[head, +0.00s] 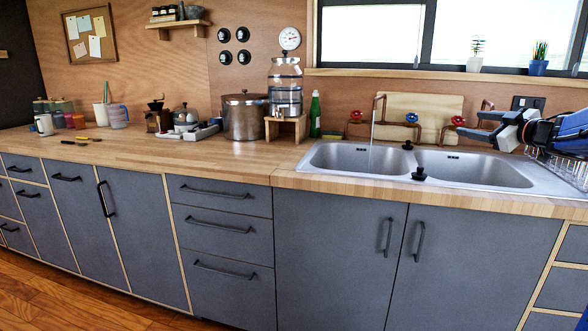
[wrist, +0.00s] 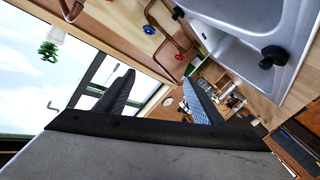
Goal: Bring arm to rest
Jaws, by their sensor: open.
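My gripper (head: 474,125) is at the right of the head view, above the counter near the right sink basin. Its dark fingers point left and are apart, with nothing between them. The fingers also show in the wrist view, with the gripper (wrist: 160,80) open and empty in front of the window and counter. My blue and black arm reaches in from the right edge, and the rest of it is out of view.
The double sink (head: 420,165) lies below and left of my gripper. Copper pipes with red and blue valve knobs (head: 411,118) stand behind it. A dish rack (head: 566,168) sits at the right. Potted plants (head: 538,66) line the windowsill. A glass dispenser (head: 286,82) stands further left.

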